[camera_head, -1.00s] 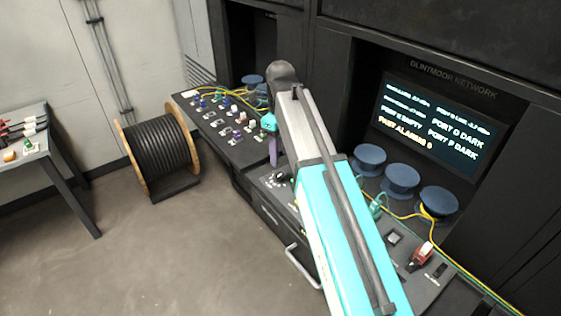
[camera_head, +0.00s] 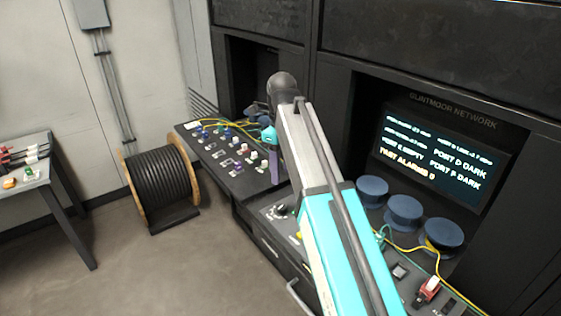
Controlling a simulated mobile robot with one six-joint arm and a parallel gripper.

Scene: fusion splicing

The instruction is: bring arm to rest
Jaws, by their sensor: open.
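My arm, with a grey upper link and a turquoise link, reaches up from the lower right over the black console. My gripper (camera_head: 272,158) shows only in part, left of the arm's elbow, as a turquoise body with a purple finger pointing down. It hangs above the console's edge, between its left and right parts. The jaws look empty, though the arm hides part of them.
The console's left panel (camera_head: 214,176) holds several coloured connectors. Blue spools (camera_head: 404,212) with yellow fibre stand under the screen (camera_head: 436,153). A red and white piece (camera_head: 427,291) sits at right. A cable drum (camera_head: 160,186) and a side table (camera_head: 47,189) stand left; open floor lies between.

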